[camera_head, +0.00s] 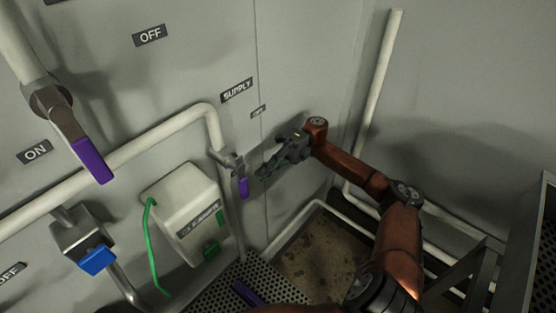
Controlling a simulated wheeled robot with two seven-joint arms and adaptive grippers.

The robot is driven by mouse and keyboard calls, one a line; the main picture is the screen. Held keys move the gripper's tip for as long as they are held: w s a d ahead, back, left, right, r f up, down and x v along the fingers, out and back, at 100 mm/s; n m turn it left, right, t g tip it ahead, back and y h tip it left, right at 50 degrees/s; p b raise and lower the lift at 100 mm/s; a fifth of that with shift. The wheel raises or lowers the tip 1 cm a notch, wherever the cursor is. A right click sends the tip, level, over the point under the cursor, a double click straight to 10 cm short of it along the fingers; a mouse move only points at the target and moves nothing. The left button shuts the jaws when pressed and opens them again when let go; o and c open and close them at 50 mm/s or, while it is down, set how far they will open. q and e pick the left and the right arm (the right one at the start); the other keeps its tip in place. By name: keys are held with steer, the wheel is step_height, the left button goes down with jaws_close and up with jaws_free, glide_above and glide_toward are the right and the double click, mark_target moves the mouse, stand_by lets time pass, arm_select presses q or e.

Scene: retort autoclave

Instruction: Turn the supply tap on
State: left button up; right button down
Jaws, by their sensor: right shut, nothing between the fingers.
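The supply tap (243,187) has a purple lever that hangs down from a metal valve on a white pipe, below the SUPPLY label (237,90). My right gripper (264,172) is just to the right of the tap's lever. Its fingers are shut and empty and point left toward the lever. A small gap seems to lie between the fingertips and the lever; I cannot tell the depth. A smaller label (258,112) sits below the SUPPLY label, too small to read surely. My left gripper is not in view.
A larger purple-handled valve (88,155) is at upper left, between OFF and ON labels. A blue-handled valve (95,258) and a white box (186,211) with a green cable are at lower left. Perforated metal (235,285) lies below. A metal frame (478,275) stands at lower right.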

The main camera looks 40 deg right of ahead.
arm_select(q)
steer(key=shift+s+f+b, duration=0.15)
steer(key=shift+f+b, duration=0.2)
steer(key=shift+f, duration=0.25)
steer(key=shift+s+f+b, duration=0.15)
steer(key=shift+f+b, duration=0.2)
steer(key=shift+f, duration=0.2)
arm_select(e)
steer(key=w+d, duration=0.1)
steer(key=d, duration=0.9)
steer(key=shift+w, duration=0.35)
